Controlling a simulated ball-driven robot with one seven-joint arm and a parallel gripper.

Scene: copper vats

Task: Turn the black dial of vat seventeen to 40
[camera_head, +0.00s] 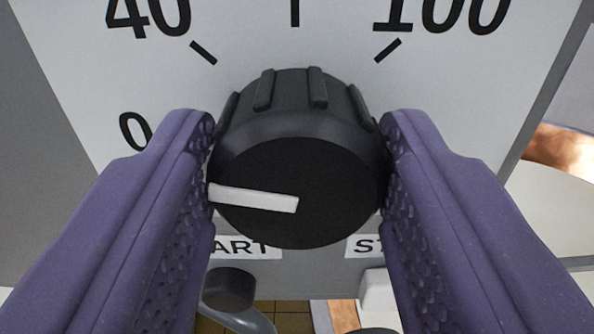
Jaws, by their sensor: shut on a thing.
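The black dial (300,160) sits on a pale scale plate in the middle of the view. Its white pointer line (253,198) points left, toward the 0 side and a little below the printed 0 (134,131). The 40 mark (204,52) is at the upper left of the dial. My gripper (298,165) is shut on the dial, with one purple finger on its left side and one on its right. The left finger hides part of the plate beside the 0. No vat number shows.
The 100 mark (388,50) is at the upper right.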

